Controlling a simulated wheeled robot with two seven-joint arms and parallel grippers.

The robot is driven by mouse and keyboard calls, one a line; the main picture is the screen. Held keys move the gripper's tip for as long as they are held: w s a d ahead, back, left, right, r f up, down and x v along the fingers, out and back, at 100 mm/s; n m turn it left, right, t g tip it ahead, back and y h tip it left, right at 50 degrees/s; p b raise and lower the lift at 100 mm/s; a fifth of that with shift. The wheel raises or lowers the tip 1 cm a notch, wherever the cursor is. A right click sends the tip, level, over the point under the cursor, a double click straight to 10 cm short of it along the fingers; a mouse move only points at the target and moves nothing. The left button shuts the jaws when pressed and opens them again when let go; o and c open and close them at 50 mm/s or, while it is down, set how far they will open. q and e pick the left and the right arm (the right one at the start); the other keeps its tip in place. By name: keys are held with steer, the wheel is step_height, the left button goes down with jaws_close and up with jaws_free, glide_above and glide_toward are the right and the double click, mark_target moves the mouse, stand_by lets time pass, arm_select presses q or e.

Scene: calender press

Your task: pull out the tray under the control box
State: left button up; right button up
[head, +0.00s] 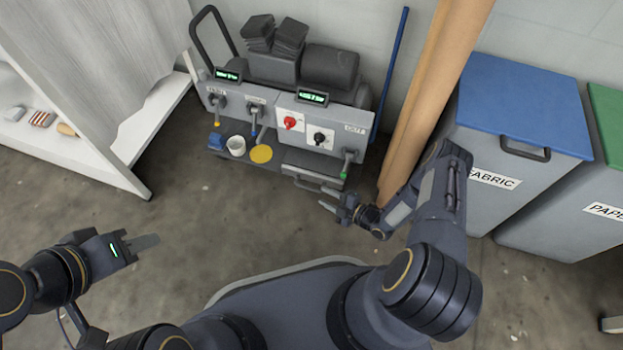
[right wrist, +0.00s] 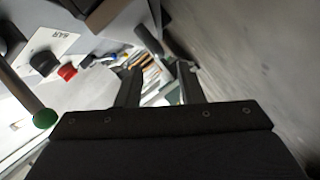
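The grey control box (head: 322,125) stands against the wall with a red knob (head: 290,123) and a black knob (head: 319,138) on its face. The tray (head: 312,170) sits beneath it, with a bar handle (head: 308,185) on its front. My right gripper (head: 325,199) is open and empty, just in front of and right of the handle. In the right wrist view its two fingers (right wrist: 160,88) are apart, with a dark bar beyond them that may be the handle. My left gripper (head: 157,241) is over bare floor at left, away from the press; its finger gap is not clear.
A green-tipped lever (head: 346,163) hangs close to my right gripper. A wooden post and the fabric bin (head: 518,150) stand right. Floor in front is clear.

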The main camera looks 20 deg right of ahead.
mark_target(310, 188)
steer(key=b+x, duration=0.2)
steer(key=x, duration=0.5)
steer(key=shift+b, duration=0.3)
steer(key=shift+w+a, duration=0.25)
steer(key=shift+w, duration=0.1)
jaws_close()
